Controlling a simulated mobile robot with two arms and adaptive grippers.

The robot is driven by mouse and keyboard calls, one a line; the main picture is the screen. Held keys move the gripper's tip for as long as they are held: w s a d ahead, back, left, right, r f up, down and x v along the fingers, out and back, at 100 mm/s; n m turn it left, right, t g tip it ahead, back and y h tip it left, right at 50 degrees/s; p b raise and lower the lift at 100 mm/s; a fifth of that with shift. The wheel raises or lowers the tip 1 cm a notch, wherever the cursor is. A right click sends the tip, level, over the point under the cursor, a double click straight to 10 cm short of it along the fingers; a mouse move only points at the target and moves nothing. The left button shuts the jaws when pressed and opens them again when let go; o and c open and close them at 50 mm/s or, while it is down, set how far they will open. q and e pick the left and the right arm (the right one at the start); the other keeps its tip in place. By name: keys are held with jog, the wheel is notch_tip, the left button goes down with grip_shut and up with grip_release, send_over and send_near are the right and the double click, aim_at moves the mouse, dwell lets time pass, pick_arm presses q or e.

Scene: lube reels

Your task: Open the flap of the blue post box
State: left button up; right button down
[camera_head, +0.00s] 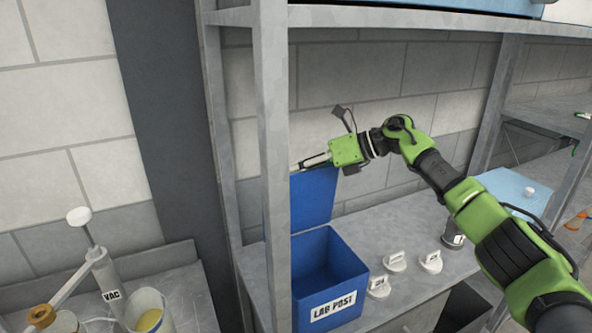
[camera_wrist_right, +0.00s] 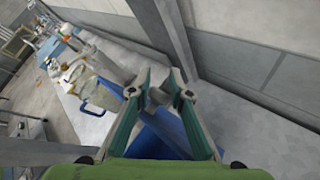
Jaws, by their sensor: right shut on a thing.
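The blue post box (camera_head: 346,275), labelled LAB POST, stands on the shelf. Its top is open and its inside shows. Its blue flap (camera_head: 314,198) stands raised at the back of the box, about upright. My right gripper (camera_head: 308,163) is at the upper edge of the flap, shut on it. Its fingertips are partly hidden by the shelf post. In the right wrist view the flap (camera_wrist_right: 163,132) shows as blue between and below the fingers (camera_wrist_right: 166,90). My left gripper is not in view.
A grey shelf post (camera_head: 273,170) stands in front of the box's left side. Several white labelled pieces (camera_head: 395,262) and a dark container (camera_head: 452,236) sit right of the box. An upper shelf (camera_head: 400,17) is above my arm. A VAC apparatus (camera_head: 105,280) stands at lower left.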

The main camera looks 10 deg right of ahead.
jog(key=shift+w+f, duration=0.25)
jog(key=shift+f, duration=0.5)
jog(key=c, duration=1.8)
grip_release()
jog(key=shift+w+f, duration=0.1)
jog(key=shift+f, duration=0.05)
jog(key=v, duration=0.6)
jog(key=r+v, duration=0.1)
jog(key=v, duration=0.5)
jog(key=shift+w+r, duration=0.1)
jog(key=shift+d, duration=0.15)
